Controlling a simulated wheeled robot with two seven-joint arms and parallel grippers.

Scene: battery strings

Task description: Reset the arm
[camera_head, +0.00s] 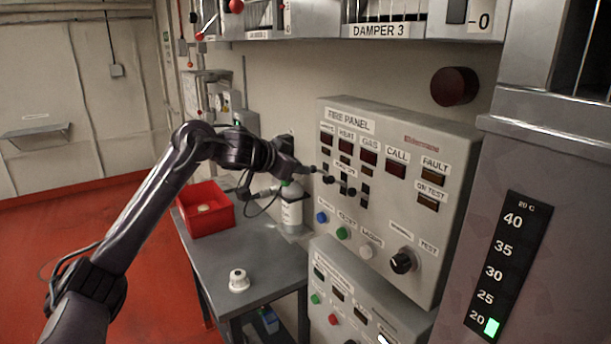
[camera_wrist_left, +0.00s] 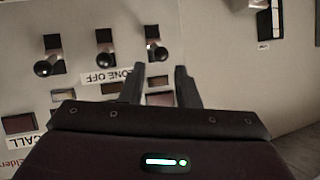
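My left arm comes in from the left in the head view and reaches toward the grey fire panel (camera_head: 385,235) on the wall. My left gripper (camera_head: 312,172) is at the panel's left side, close to its small toggle levers. In the wrist view the two dark fingers of this gripper (camera_wrist_left: 160,88) stand apart with nothing between them. Three black toggle levers (camera_wrist_left: 105,62) show beyond the fingers, above a label reading "ONE OFF" with its start hidden. The rightmost lever (camera_wrist_left: 155,50) is nearest the gap between the fingers. My right gripper is not in view.
A second panel (camera_head: 345,300) is under the fire panel. A grey cabinet with a temperature scale (camera_head: 508,265) stands at right.

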